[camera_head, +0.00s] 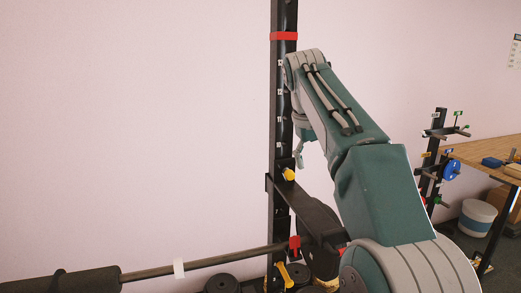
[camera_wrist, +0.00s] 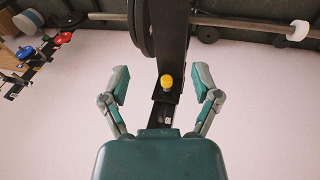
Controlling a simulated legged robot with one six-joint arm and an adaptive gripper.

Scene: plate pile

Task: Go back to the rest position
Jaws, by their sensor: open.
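My gripper (camera_wrist: 163,84) is open and empty in the wrist view, with its two fingers spread wide on either side of a black rack post (camera_wrist: 172,50). A yellow knob (camera_wrist: 167,82) on that post shows between the fingers, and I cannot tell how far it is from them. In the head view my green and grey arm reaches up and left, with its end beside the black post (camera_head: 282,100). The gripper there is mostly hidden behind the arm; one finger shows below the wrist.
A horizontal bar (camera_head: 220,257) with a dark padded end (camera_head: 75,280) runs left from the rack. Weight plates (camera_head: 222,283) lie low by the post. The wall at left is bare.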

